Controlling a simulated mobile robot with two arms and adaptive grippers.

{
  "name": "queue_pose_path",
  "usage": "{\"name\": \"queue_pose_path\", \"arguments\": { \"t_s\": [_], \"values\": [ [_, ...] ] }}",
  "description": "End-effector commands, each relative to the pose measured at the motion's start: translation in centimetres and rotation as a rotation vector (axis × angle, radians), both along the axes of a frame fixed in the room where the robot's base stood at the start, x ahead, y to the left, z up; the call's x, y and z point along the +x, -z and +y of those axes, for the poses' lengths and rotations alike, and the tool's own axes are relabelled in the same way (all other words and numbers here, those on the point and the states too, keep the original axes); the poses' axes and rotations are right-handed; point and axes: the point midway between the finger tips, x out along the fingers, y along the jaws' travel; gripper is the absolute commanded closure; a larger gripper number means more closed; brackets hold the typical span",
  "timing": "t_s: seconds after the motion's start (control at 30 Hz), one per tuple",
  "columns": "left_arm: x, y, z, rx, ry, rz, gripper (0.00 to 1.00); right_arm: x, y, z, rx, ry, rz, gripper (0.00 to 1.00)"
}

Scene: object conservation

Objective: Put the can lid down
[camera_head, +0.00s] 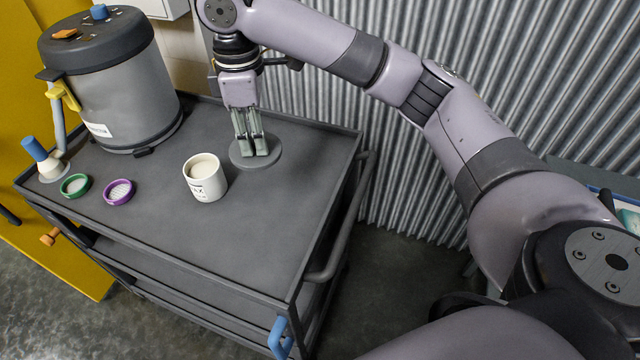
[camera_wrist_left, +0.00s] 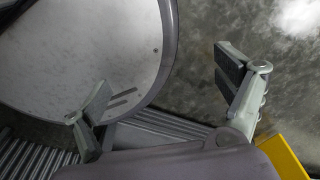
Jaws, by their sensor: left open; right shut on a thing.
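The can lid (camera_head: 242,160) is a flat grey disc at the back right of the dark cart top. It looks level and lies on or just above the surface; I cannot tell if there is a gap. My right gripper (camera_head: 258,152) points down from above and is shut on the middle of the lid. An open white can (camera_head: 205,182) with pale contents stands upright to the lid's left, apart from it. My left gripper (camera_wrist_left: 165,100) shows only in the left wrist view, open and empty, away from the cart top.
A large grey lidded vessel (camera_head: 130,95) stands at the cart's back left. A green ring (camera_head: 75,193), a purple ring (camera_head: 113,200) and a blue-handled tool (camera_head: 40,155) lie or stand at the left. The cart's front right top (camera_head: 265,235) is clear. A corrugated wall (camera_head: 400,190) is behind.

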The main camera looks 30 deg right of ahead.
Motion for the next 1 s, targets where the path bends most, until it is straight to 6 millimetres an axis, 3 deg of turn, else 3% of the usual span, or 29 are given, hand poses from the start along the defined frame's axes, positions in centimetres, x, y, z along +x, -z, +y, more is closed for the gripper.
{"name": "queue_pose_path", "arguments": {
  "t_s": [0.17,0.3,0.43,0.6,0.87,1.0],
  "values": [
    [0.0,0.7,0.6,0.007,0.001,-0.001,0.10,-0.3,2.5,1.0,-0.002,-0.020,0.004,1.00],
    [0.1,0.4,2.9,0.034,0.002,-0.001,0.10,-0.3,5.8,0.8,-0.006,-0.017,0.005,1.00],
    [0.3,0.1,3.9,0.047,-0.001,-0.003,0.10,-0.3,9.3,0.8,-0.005,-0.016,0.006,1.00],
    [0.3,-0.1,3.5,0.041,-0.002,-0.004,0.10,-0.2,13.0,0.9,-0.005,-0.016,0.003,1.00],
    [0.3,-0.2,1.4,0.017,0.001,-0.003,0.10,-0.2,15.4,0.9,-0.005,-0.016,0.003,1.00],
    [0.3,-0.4,1.5,0.018,0.003,-0.003,0.10,-0.3,17.9,0.9,-0.005,-0.017,0.003,1.00]
  ]
}}
